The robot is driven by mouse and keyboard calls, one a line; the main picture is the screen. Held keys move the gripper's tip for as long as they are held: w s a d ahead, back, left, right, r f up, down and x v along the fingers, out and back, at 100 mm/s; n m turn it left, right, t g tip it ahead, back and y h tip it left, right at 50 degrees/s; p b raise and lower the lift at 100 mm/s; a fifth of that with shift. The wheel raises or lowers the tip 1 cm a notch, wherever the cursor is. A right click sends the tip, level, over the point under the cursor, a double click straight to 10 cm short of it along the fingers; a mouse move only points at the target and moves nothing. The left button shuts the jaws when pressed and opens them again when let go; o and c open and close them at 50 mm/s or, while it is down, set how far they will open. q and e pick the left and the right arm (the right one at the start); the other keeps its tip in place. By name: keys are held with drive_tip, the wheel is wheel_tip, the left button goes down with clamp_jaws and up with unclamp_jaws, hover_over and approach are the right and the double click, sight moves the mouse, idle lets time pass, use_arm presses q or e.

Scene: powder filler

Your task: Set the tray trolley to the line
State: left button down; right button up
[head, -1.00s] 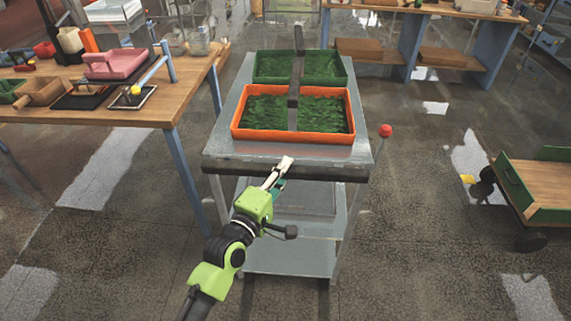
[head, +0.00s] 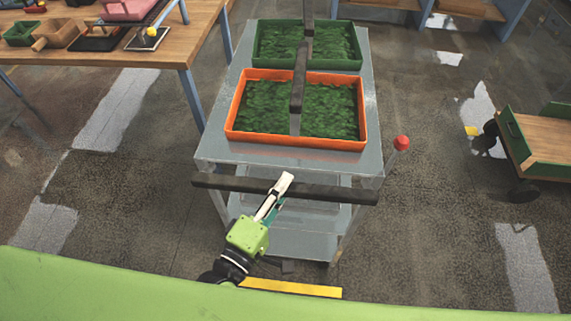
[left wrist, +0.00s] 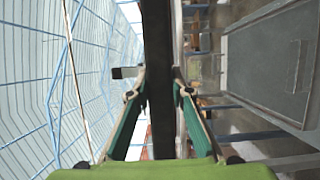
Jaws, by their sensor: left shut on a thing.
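The grey metal tray trolley (head: 345,153) stands in the middle of the head view, with a dark handle bar (head: 335,192) across its near end. It carries an orange tray (head: 233,120) and a green tray (head: 258,45) behind it, both filled with green stuff. My left gripper (head: 279,189) is shut on the handle bar near its middle. In the left wrist view the bar (left wrist: 159,70) runs between the two fingers. A yellow line (head: 295,289) lies on the floor nearer to me than the trolley, partly hidden by green in front. My right gripper is not in view.
A wooden workbench (head: 100,58) with trays and tools stands to the left. A red knob on a post (head: 401,142) is close to the trolley's right side. A green wheeled cart (head: 520,150) stands further right. Floor between is clear.

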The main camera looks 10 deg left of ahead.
use_arm(q)
drive_tip(key=shift+s+d+f, duration=0.1)
drive_tip(key=shift+s+f, duration=0.05)
drive_tip(key=shift+s, duration=0.9)
drive_tip(key=shift+f, duration=0.1)
drive_tip(key=c, duration=1.8)
unclamp_jaws()
drive_tip(key=shift+s+r, duration=0.1)
drive_tip(key=shift+r, duration=0.1)
drive_tip(key=v, duration=1.2)
